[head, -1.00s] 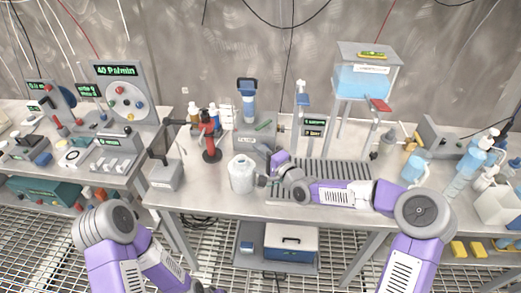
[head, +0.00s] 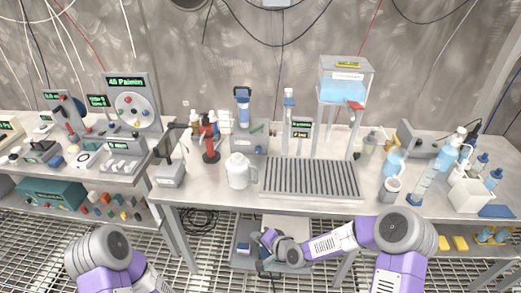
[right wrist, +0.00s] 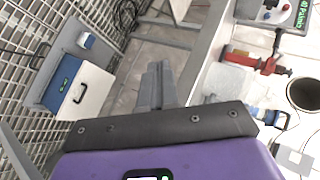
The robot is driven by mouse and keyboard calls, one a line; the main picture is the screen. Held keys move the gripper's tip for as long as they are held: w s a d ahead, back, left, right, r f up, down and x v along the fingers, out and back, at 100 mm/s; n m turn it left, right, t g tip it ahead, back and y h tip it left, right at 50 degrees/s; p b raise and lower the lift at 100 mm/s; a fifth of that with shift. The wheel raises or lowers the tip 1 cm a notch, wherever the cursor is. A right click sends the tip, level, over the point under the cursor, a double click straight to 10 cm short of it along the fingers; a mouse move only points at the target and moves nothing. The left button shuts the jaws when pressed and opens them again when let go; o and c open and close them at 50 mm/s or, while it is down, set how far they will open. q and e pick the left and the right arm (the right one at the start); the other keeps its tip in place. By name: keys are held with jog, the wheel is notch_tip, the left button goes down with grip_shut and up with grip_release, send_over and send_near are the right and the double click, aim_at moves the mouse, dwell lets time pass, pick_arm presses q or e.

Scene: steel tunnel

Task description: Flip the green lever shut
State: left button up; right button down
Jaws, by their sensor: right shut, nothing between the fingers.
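The green lever (head: 257,128) is a small slanted bar on the grey unit (head: 248,143) that carries a blue-capped filter (head: 243,108), at the back middle of the bench. It is too small for me to tell its exact angle. I cannot make it out in the right wrist view. My right gripper (head: 266,240) is low in front of the bench's front edge, well apart from the lever. In the right wrist view its fingers (right wrist: 155,88) are together and empty. My left arm shows at the lower left, but its gripper is out of view.
A water tank on legs (head: 343,88) is to the right. A blue-and-white box is on the low shelf.

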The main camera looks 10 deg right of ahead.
pick_arm(q)
notch_tip(320, 180, down, 6)
jog(key=b, duration=0.5)
jog(key=shift+r, duration=0.15)
pick_arm(e)
jog(key=s+d+f+n+g+h, duration=0.1)
jog(key=s+f+g, duration=0.3)
jog(key=s+f, duration=0.6)
jog(key=s+d+f+n+g+h, duration=0.2)
jog(key=s+d+f+n+g, duration=0.2)
jog(key=s+f, duration=0.6)
jog(key=s, duration=0.5)
jog(key=shift+s+d+f, duration=0.2)
jog(key=shift+f, duration=0.15)
